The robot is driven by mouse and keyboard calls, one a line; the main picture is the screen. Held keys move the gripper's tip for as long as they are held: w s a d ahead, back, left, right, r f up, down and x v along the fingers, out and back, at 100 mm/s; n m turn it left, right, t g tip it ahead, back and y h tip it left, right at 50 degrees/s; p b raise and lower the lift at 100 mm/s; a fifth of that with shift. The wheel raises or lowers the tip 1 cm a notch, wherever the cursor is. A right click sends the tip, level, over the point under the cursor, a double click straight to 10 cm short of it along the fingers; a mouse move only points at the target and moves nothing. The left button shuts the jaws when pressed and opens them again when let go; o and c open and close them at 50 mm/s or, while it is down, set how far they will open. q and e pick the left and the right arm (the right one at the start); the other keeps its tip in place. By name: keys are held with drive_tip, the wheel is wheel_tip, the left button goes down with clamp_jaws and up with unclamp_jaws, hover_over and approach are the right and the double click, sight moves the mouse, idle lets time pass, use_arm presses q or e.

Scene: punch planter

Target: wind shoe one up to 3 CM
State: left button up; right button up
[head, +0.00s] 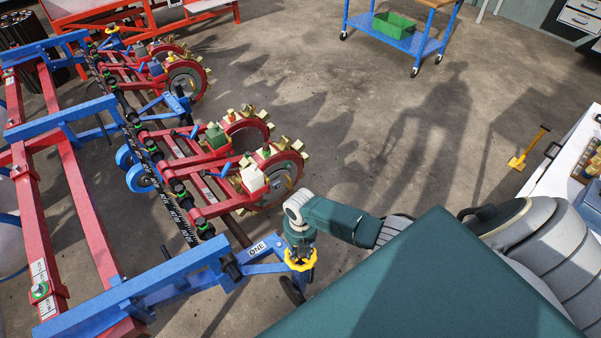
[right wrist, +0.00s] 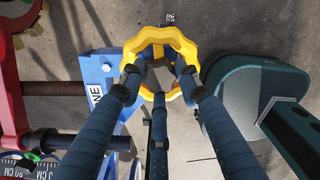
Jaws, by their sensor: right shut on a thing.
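The yellow scalloped handwheel (head: 300,262) sits on top of the blue bracket labelled ONE (head: 258,249), at the near end of the planter. My right gripper (head: 300,250) comes down on this wheel from above and is shut on it. In the right wrist view three dark blue fingers close around the yellow wheel (right wrist: 161,45), and the ONE label (right wrist: 95,98) shows to its left. A small dark wheel (head: 292,290) shows below the bracket. My left gripper is not in view.
Red planter units with brass-lugged wheels (head: 283,172) stand just behind the bracket. The blue frame beam (head: 135,290) lies to the left. A blue cart with a green bin (head: 394,25) stands far off. The concrete floor between is clear, except a yellow tool (head: 517,162) at right.

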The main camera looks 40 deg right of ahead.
drive_tip(key=shift+d+n, duration=0.4)
drive_tip(key=shift+d, duration=0.05)
drive_tip(key=o, duration=1.2)
drive_tip(key=shift+c, duration=0.2)
drive_tip(key=shift+w+a, duration=0.1)
drive_tip(key=shift+a, duration=0.05)
drive_tip(key=shift+a+r, duration=0.1)
drive_tip(key=shift+r, duration=0.4)
wheel_tip(320, 180, up, 11)
